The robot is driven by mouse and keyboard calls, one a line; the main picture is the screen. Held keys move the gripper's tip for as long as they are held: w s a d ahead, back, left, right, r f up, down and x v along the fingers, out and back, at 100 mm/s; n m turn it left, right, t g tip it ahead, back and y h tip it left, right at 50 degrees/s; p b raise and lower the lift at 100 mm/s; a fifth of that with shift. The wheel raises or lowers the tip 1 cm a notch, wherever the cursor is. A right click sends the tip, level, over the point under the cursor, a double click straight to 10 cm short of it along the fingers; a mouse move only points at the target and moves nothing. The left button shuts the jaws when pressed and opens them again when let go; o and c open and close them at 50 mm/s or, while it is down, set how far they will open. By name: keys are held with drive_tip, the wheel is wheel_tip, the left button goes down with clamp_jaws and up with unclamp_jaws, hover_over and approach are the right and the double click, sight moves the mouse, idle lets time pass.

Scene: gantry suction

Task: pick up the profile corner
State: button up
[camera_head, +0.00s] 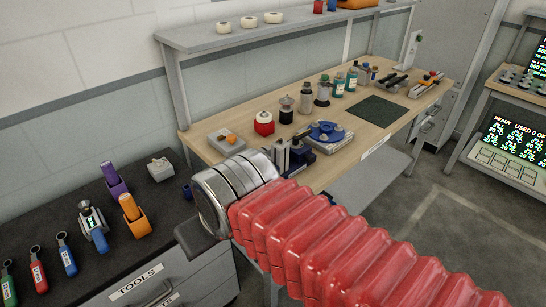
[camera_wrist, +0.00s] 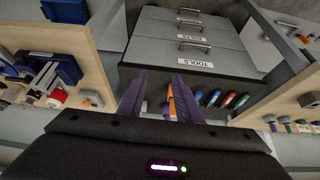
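I cannot pick out the profile corner with certainty. A small light grey block (camera_head: 160,168) sits at the back of the dark tool cabinet top in the head view, and may be it. A grey tray (camera_head: 226,142) with small orange and grey pieces lies at the near left end of the wooden bench. My gripper (camera_wrist: 160,78) shows in the wrist view as two purple fingers, well apart, with nothing held between them. An orange tool on the cabinet shows behind the gap.
The wooden bench (camera_head: 345,142) holds a red-based jar (camera_head: 264,123), a blue fixture (camera_head: 325,131), several bottles and a dark mat (camera_head: 377,111). The cabinet top (camera_head: 95,262) carries purple (camera_head: 113,180) and orange (camera_head: 134,214) tools. A shelf (camera_head: 240,36) overhangs the bench.

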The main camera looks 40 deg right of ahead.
drive_tip(key=shift+o, duration=1.4)
drive_tip(key=shift+w+d, duration=0.3)
drive_tip(key=shift+d, duration=0.05)
drive_tip(key=o, duration=0.4)
drive_tip(key=w+d+r+t+h, duration=0.1)
drive_tip(key=w+d, duration=0.2)
drive_tip(key=d, duration=0.1)
drive_tip(key=w+d+r+m+h, duration=0.1)
drive_tip(key=w+d+h, duration=0.1)
drive_tip(key=d, duration=0.3)
drive_tip(key=w+d+m+t+h, duration=0.1)
drive_tip(key=w+d, duration=0.3)
drive_tip(key=d, duration=0.1)
drive_tip(key=shift+r+t, duration=0.3)
drive_tip(key=shift+r, duration=0.1)
drive_tip(key=shift+c, duration=0.2)
drive_tip(key=w+d+r+t+h, duration=0.1)
drive_tip(key=w+d, duration=0.2)
drive_tip(key=d, duration=0.4)
drive_tip(key=w+d+r+t+h, duration=0.1)
drive_tip(key=w+d, duration=0.3)
drive_tip(key=d, duration=0.3)
drive_tip(key=n+t+y, duration=0.2)
drive_tip(key=t+y, duration=0.1)
drive_tip(key=y, duration=0.3)
approach(285, 149)
drive_tip(key=shift+w+d+f, duration=0.1)
drive_tip(key=shift+w+f, duration=0.35)
drive_tip(key=shift+f, duration=0.05)
drive_tip(key=shift+x, duration=4.35)
